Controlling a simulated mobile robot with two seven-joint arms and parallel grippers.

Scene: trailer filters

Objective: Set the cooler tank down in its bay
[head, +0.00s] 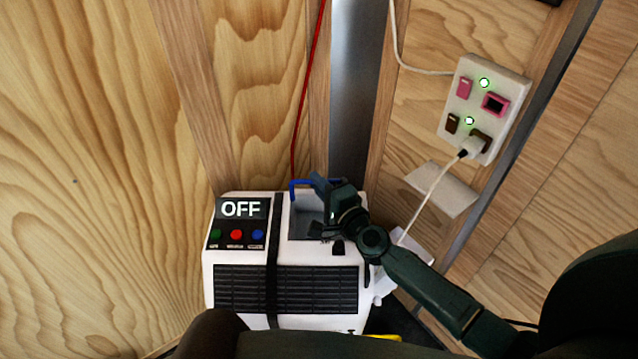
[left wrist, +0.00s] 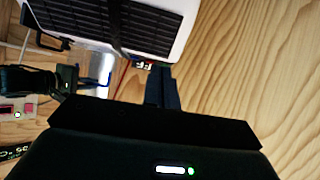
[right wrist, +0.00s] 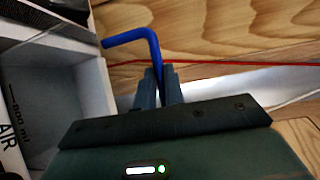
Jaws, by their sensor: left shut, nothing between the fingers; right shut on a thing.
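The white cooler (head: 285,318) stands against the wooden wall, its panel reading OFF. An open grey, box-like recess (head: 305,222) is in its top right, at the bay; it also shows in the right wrist view (right wrist: 75,62). My right gripper (head: 318,184) is above the recess's far edge, shut on a blue bent handle (head: 300,184), which also shows between the fingers in the right wrist view (right wrist: 135,36). The tank's body is not clearly distinct from the bay, so I cannot tell whether it is seated. My left gripper (left wrist: 160,78) is shut and empty near the cooler.
A red line (head: 308,85) runs down the wall behind the cooler beside a metal post (head: 357,85). A switch and socket panel (head: 485,110) with a white plugged-in cable is on the right wall. A small ledge (head: 440,190) sits below it.

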